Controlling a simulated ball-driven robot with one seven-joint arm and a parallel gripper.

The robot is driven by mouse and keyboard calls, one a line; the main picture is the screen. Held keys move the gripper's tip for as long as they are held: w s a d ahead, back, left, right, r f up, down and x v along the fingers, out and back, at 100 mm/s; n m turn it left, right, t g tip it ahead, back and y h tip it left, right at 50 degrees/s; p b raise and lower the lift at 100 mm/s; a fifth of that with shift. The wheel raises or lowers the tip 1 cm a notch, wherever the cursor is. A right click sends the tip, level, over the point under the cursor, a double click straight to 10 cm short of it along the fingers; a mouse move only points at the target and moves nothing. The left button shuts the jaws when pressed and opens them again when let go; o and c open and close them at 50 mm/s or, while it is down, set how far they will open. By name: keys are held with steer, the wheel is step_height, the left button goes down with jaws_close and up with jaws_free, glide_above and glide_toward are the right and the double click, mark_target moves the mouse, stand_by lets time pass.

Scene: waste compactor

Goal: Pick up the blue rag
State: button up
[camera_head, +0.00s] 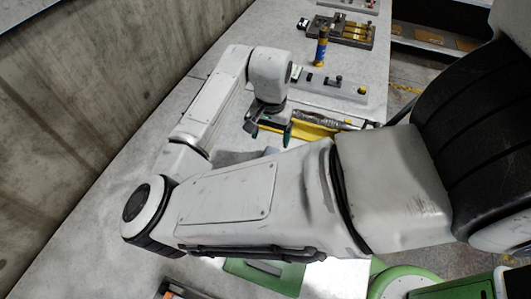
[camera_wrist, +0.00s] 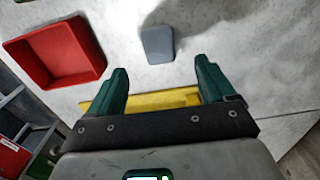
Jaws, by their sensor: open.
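The blue rag (camera_wrist: 157,45) shows in the wrist view as a small, flat blue-grey piece on the pale table, beyond the fingertips and near the middle. In the head view a small bluish patch (camera_head: 270,150) just above my forearm looks like the same rag, mostly hidden by the arm. My gripper (camera_wrist: 163,76) has green fingers spread wide apart with nothing held. The rag lies ahead of the gap and is not touched. In the head view my gripper (camera_head: 269,127) points down over the table.
A red open tray (camera_wrist: 101,55) stands left of the rag. A yellow item (camera_wrist: 165,99) lies beneath the fingers; it also shows in the head view (camera_head: 315,131). A blue and yellow tube (camera_head: 321,47) stands farther back. A concrete wall (camera_head: 100,85) borders the table's left.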

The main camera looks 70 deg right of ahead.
mark_target(271, 154)
steer(key=shift+s+f+p, duration=0.1)
steer(key=shift+f+p, duration=0.75)
steer(key=shift+f, duration=3.05)
steer(key=shift+c, duration=0.5)
steer(key=c, duration=1)
